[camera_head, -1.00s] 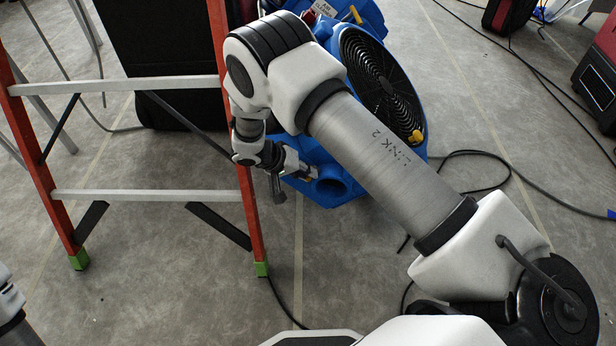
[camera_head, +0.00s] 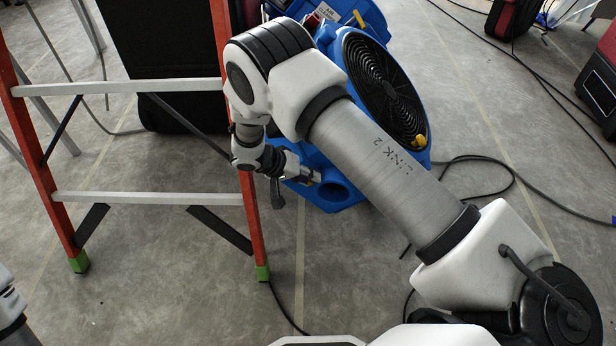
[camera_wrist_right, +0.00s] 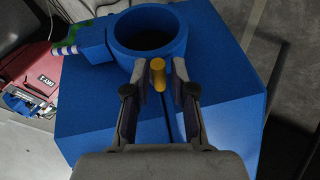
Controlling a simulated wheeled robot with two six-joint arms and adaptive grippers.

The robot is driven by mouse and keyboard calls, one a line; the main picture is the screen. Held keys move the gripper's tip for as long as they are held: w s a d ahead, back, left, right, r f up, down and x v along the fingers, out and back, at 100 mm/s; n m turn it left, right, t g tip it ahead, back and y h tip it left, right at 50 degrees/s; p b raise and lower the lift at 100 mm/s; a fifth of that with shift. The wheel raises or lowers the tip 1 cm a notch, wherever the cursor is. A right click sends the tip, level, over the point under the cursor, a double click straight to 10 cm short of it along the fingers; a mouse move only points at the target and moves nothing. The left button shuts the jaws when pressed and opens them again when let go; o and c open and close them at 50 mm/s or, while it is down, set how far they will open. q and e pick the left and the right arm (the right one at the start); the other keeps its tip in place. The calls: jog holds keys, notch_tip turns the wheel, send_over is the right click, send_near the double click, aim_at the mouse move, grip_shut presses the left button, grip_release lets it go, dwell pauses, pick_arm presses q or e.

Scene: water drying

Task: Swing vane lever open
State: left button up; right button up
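The vane lever shows as a short yellow peg (camera_wrist_right: 158,74) in the right wrist view, in front of the round blue outlet (camera_wrist_right: 147,58) of the blue air mover (camera_head: 330,192). My right gripper (camera_wrist_right: 159,76) has one fingertip on each side of the peg. A narrow gap seems to show beside the peg, so the fingers look open around it. In the head view my right gripper (camera_head: 314,178) is small beside the outlet, and the lever there is hard to make out. Only a piece of my left arm shows at the left edge; its gripper is out of view.
A ladder with orange rails (camera_head: 249,215) stands just left of my right gripper. A black case (camera_head: 170,70) stands behind it. A black cable (camera_head: 480,160) lies on the floor to the right. A red box (camera_wrist_right: 40,78) shows at left in the wrist view.

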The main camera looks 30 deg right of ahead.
jog(key=v, duration=1.2)
